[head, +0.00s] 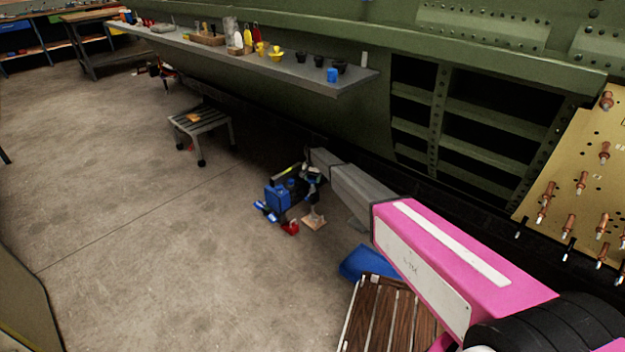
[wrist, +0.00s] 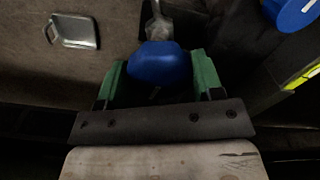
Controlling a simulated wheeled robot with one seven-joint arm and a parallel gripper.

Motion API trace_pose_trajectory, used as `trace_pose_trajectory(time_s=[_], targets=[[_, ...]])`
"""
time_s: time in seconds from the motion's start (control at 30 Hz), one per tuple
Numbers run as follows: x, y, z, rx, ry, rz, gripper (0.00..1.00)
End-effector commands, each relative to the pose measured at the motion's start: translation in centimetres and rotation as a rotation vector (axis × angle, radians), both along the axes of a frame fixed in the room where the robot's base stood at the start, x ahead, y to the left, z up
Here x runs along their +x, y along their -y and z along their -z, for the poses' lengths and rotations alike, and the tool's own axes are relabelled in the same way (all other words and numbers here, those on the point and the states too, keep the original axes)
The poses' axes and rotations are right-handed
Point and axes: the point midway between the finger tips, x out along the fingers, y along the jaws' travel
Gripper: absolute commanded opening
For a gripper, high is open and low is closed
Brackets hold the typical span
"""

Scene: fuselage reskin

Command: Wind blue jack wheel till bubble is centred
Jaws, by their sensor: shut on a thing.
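The blue jack (head: 277,198) stands low on the floor beside the green fuselage in the head view, small and partly behind my arm. My gripper (wrist: 155,75) reaches down to it, its green fingers on either side of a rounded blue knob (wrist: 158,62), which looks like part of the jack wheel. The fingers are shut on this knob. A second blue round part (wrist: 291,12) shows at the top right of the wrist view. A yellow-green strip (wrist: 302,77), perhaps the level vial, is cut off at the right edge; no bubble can be made out.
A small metal tray-like piece (wrist: 74,31) lies at the wrist view's upper left. A low grey stool (head: 201,122) stands left of the jack. A grey shelf (head: 330,84) with cups and bottles runs above. A slatted wooden top (head: 385,318) is at the front. Floor at left is clear.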

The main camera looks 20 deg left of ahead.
Motion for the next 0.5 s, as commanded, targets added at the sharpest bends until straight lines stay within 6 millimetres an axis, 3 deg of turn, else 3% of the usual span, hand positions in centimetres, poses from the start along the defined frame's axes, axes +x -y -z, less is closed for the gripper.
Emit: trace_pose_trajectory(time_s=[0.5], targets=[[0.0, -0.01, -0.09, 0.0, 0.0, 0.205, 0.37]])
